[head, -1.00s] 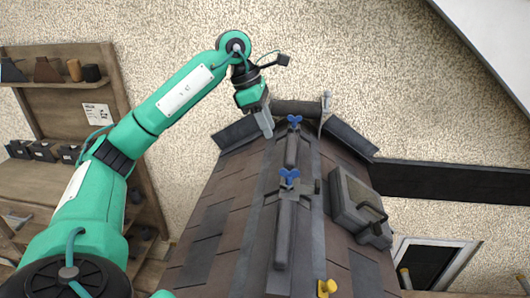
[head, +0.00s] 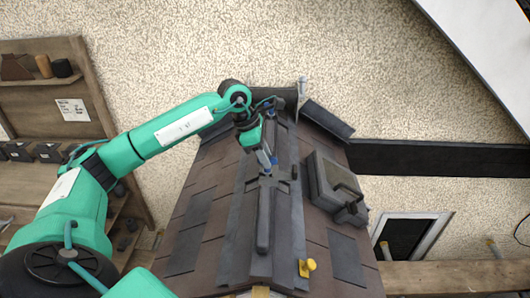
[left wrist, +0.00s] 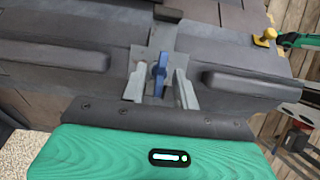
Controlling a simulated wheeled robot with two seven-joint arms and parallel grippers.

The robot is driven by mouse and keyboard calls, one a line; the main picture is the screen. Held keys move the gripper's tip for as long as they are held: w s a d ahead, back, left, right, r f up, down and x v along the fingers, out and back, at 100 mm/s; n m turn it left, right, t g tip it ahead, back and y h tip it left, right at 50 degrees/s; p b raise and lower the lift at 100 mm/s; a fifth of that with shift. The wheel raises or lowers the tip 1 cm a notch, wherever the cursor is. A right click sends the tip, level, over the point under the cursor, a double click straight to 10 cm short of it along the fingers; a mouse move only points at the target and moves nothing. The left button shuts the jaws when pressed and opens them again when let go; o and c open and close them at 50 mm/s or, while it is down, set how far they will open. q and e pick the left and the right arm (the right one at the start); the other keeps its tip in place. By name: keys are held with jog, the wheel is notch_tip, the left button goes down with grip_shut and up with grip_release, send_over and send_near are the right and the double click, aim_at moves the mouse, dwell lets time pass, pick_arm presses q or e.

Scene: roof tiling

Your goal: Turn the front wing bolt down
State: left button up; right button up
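The front blue wing bolt (head: 273,160) stands on the cross-shaped clamp on the roof ridge, partly covered by my left gripper in the head view. In the left wrist view the blue bolt (left wrist: 159,75) stands upright between the two fingers. My left gripper (left wrist: 160,85) is open around it, with a gap on both sides. In the head view my left gripper (head: 266,157) reaches down to the bolt from the left. The rear blue wing bolt (head: 270,104) is farther up the ridge, partly hidden by my arm. My right gripper does not show clearly.
A grey box with a handle (head: 335,185) sits on the right roof slope. A yellow knob (head: 307,268) stands near the ridge's front end. A dark beam (head: 440,158) runs behind at right. Shelves (head: 45,100) stand at left.

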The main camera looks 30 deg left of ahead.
pick_arm(q)
jog(key=shift+f, duration=0.1)
grip_shut()
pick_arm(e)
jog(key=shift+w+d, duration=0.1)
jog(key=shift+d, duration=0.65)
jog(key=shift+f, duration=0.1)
pick_arm(q)
jog(key=shift+w+f+m+b, duration=0.1)
jog(key=shift+m+b, duration=0.9)
jog(key=shift+w+m+g+h+b, duration=0.1)
jog(key=shift+m+g+h+b, duration=0.3)
jog(key=shift+m+g+b, duration=0.5)
jog(key=m+g+b, duration=0.1)
jog(key=m+b, duration=0.1)
jog(key=m, duration=0.2)
jog(key=shift+w, duration=0.1)
jog(key=shift+r+m+b, duration=0.25)
jog(key=shift+m+b, duration=0.2)
jog(key=shift+m, duration=0.25)
jog(key=shift+g, duration=0.3)
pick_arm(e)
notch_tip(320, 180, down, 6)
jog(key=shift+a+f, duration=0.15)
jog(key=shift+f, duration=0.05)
pick_arm(q)
jog(key=shift+r, duration=0.1)
